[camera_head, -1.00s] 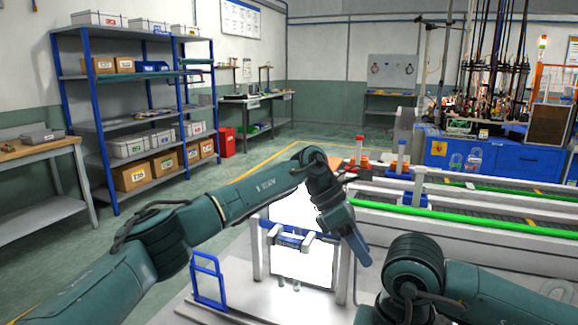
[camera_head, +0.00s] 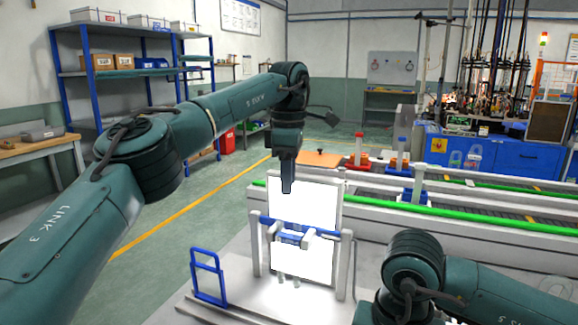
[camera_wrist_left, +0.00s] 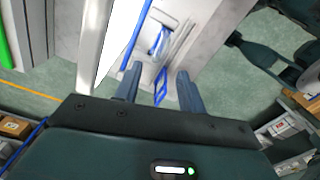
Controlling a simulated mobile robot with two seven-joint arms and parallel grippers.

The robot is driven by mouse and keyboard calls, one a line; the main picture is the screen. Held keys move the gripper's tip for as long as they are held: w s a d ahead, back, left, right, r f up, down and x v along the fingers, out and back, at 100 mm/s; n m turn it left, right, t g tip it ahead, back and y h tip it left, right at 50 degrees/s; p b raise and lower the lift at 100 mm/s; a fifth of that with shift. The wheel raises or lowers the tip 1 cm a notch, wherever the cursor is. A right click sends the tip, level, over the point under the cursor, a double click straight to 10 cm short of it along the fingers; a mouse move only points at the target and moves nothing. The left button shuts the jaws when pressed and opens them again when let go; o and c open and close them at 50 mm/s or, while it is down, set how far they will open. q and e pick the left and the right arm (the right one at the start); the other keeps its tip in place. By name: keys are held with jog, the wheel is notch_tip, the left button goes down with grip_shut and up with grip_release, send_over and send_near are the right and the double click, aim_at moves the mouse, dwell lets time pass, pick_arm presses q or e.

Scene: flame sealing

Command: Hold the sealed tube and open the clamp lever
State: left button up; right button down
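The fixture stands on a white base, with white posts (camera_head: 257,245) and a blue crossbar (camera_head: 272,225) before a bright white panel (camera_head: 315,190). White clamp parts (camera_head: 309,238) sit at the crossbar. Small pale tube-like ends (camera_head: 282,280) hang below it; I cannot tell whether one is the sealed tube. No clamp lever is clearly distinguishable. My left gripper (camera_head: 288,185) is above the crossbar, before the panel's upper part. In the left wrist view its fingers (camera_wrist_left: 158,88) are apart with nothing between them. My right gripper is out of view.
A blue upright frame (camera_head: 208,278) stands at the base's left; it also shows beyond my fingers in the left wrist view (camera_wrist_left: 160,92). A conveyor with a green rail (camera_head: 470,217) runs behind right.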

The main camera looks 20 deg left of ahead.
pick_arm(q)
jog(key=shift+f, duration=4.05)
jog(key=c, duration=0.8)
jog(key=shift+o, duration=0.2)
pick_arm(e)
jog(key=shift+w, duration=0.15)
